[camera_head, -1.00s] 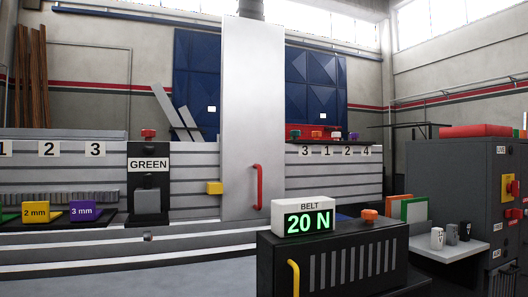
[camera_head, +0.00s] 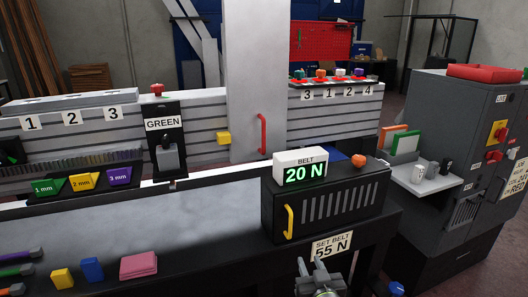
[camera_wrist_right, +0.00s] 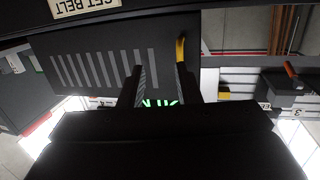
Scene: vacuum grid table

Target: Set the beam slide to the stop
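A tall pale beam (camera_head: 256,75) stands upright against the slotted grey rail, with a red vertical handle (camera_head: 263,133) on its front. A small yellow block (camera_head: 223,138) sits on the rail just left of the beam; a gap between them is hard to judge. Nothing in view is labelled as the stop. My right gripper (camera_head: 327,265) is at the bottom of the head view, in front of the black belt box and well short of the red handle. Its fingers stand apart and empty; they also show open in the right wrist view (camera_wrist_right: 158,75). My left gripper is out of view.
The black belt box (camera_head: 340,205) with a yellow handle (camera_head: 288,221) and a "20 N" display (camera_head: 304,175) stands between my right gripper and the beam. A "SET BELT 55 N" sign (camera_head: 332,245) hangs below it. Coloured blocks lie front left. A grey cabinet (camera_head: 440,125) stands right.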

